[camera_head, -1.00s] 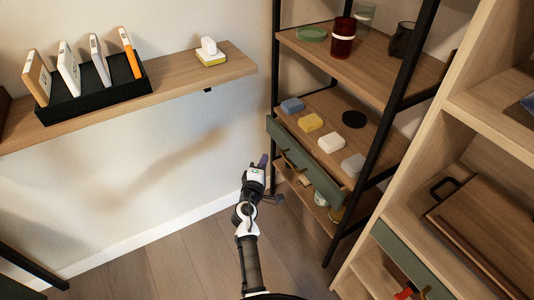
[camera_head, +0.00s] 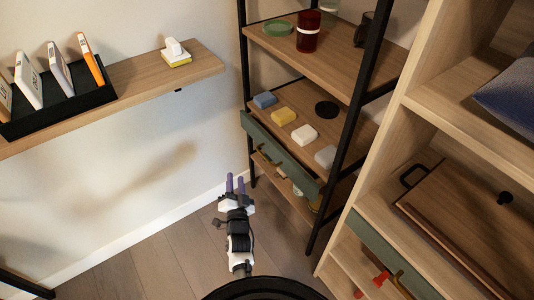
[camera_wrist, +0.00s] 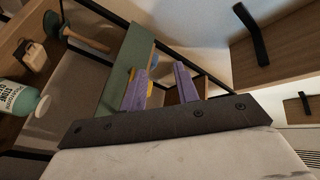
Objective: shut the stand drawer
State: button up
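The front appears to stand a little out from the shelf; how far is hard to tell. My gripper (camera_head: 235,184) is open and empty, with two purple fingers apart, low in front of the drawer and to its left, not touching it. In the wrist view the fingers (camera_wrist: 163,90) point toward a long green panel (camera_wrist: 130,62), probably the drawer front.
A wooden cabinet (camera_head: 390,170) stands close on the right, with another green drawer front (camera_head: 385,252). A wall shelf (camera_head: 190,70) is at the upper left. A bottle (camera_wrist: 20,97) shows at the left of the wrist view. Open floor (camera_head: 150,265) lies left of my arm.

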aim_at(264, 156)
jog(key=s+d+f+m+h, duration=0.2)
jog(key=d+m+h, duration=0.45)
jog(key=m, duration=0.45)
jog(key=shift+y, duration=0.45)
jog(key=x, duration=1.3)
jog(key=shift+w+d, duration=0.2)
jog(key=shift+d, duration=0.15)
jog(key=shift+c, duration=0.2)
grip_shut()
